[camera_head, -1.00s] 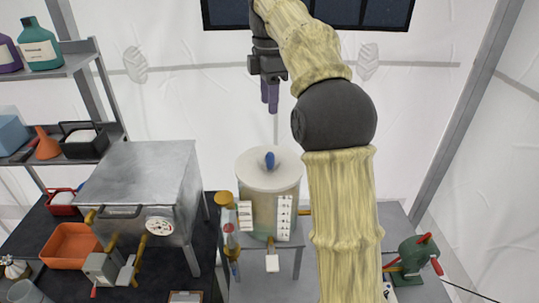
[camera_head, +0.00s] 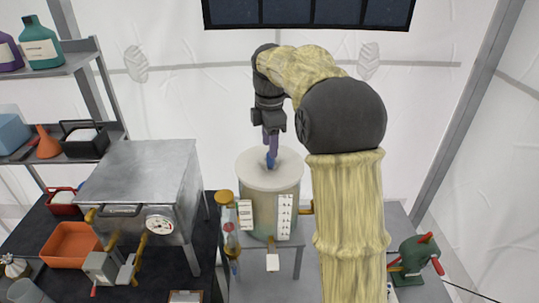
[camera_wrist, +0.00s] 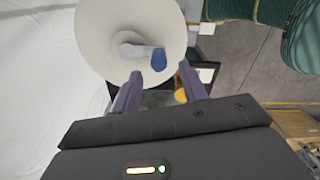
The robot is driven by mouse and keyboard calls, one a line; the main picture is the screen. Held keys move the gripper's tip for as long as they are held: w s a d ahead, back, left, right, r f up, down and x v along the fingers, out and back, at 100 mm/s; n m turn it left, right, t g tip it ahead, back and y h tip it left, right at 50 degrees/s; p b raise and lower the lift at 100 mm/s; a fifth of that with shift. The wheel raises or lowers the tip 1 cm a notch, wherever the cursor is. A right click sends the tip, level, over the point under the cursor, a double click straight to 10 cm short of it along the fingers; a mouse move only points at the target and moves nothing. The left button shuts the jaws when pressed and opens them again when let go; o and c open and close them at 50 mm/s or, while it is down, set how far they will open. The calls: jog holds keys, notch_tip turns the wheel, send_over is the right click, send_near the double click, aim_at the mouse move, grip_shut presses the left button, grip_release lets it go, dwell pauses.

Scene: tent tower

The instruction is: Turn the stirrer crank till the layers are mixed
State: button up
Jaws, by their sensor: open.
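The stirrer tank (camera_head: 258,218) is a beige cylinder with a pale lid (camera_head: 250,177), standing on a small grey stand. On the lid is a crank with a pale arm (camera_wrist: 132,50) and a blue knob (camera_wrist: 159,60). In the head view the knob (camera_head: 271,164) shows at my fingertips, partly hidden by them. My gripper (camera_head: 270,152) points down over the lid. In the wrist view its purple fingers (camera_wrist: 160,85) are apart, and the knob lies just beyond the tips, between their lines. I cannot tell whether they touch it. The layers inside are not clearly visible.
A metal box with a gauge (camera_head: 150,185) stands left of the tank. A glass column with brass ends (camera_head: 229,225) is close to the tank's left side. A green hand-cranked device (camera_head: 416,256) sits at the right. Shelves (camera_head: 60,100) stand far left.

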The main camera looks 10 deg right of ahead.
jog(key=shift+w+f, duration=0.1)
jog(key=shift+f, duration=2.2)
grip_shut()
jog(key=shift+a+m+p, duration=0.1)
jog(key=shift+m+p, duration=0.2)
jog(key=shift+p, duration=0.1)
